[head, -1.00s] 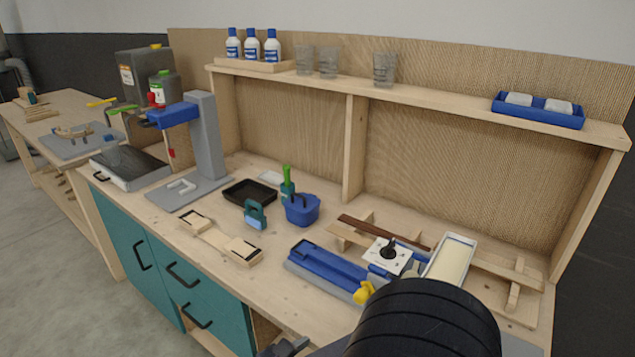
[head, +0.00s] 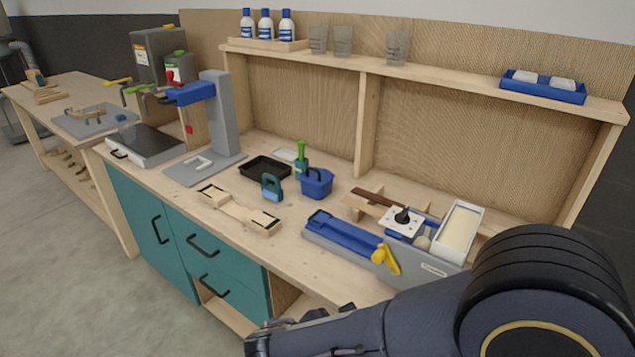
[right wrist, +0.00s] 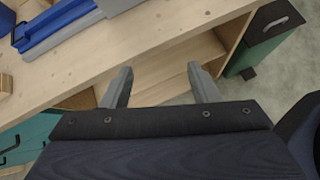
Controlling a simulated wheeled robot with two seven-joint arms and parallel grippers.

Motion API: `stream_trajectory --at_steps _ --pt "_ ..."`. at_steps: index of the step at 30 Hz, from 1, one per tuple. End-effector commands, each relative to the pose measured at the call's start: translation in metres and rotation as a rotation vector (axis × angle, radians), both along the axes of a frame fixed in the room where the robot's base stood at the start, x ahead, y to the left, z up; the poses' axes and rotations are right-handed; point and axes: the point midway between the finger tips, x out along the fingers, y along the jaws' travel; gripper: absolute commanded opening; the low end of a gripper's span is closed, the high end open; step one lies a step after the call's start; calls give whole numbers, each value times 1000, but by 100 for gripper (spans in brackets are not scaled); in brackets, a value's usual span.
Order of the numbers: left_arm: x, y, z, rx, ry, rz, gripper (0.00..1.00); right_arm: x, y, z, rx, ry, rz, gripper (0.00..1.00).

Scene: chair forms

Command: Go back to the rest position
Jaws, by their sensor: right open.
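My right arm (head: 430,312) comes in at the lower right of the head view, in front of the workbench. In the right wrist view my right gripper (right wrist: 160,88) is open, its two grey fingers spread with nothing between them. It is at the bench's front edge, over the wooden top and an open shelf space. The blue and grey vise-like tool (head: 345,240) with a yellow handle lies on the bench beyond the arm. Its blue part shows at the upper left of the wrist view (right wrist: 65,18). My left gripper is out of view.
The workbench (head: 240,240) holds a wooden form (head: 240,208), a black tray (head: 265,169), a blue bucket (head: 317,184) and a grey and blue press (head: 222,120). A shelf above carries bottles (head: 266,24), glasses and a blue tray (head: 543,87). Grey floor (head: 90,270) is free at the left.

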Motion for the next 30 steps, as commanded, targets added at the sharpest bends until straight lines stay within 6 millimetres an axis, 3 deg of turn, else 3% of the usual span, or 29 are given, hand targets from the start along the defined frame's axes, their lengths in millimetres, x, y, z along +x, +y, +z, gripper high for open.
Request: stream_trajectory --at_steps 8,15,21,24,30 --pt "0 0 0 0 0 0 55 -24 -68 6 341 41 -403 55" --pt "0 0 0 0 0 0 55 -76 -124 14 851 2 -1017 55" --pt "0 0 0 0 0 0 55 -111 -140 29 1292 -130 -1523 55" --pt "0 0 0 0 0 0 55 -120 -142 38 1480 -211 -1710 55" --pt "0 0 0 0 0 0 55 -126 -145 50 1699 -318 -1908 55"
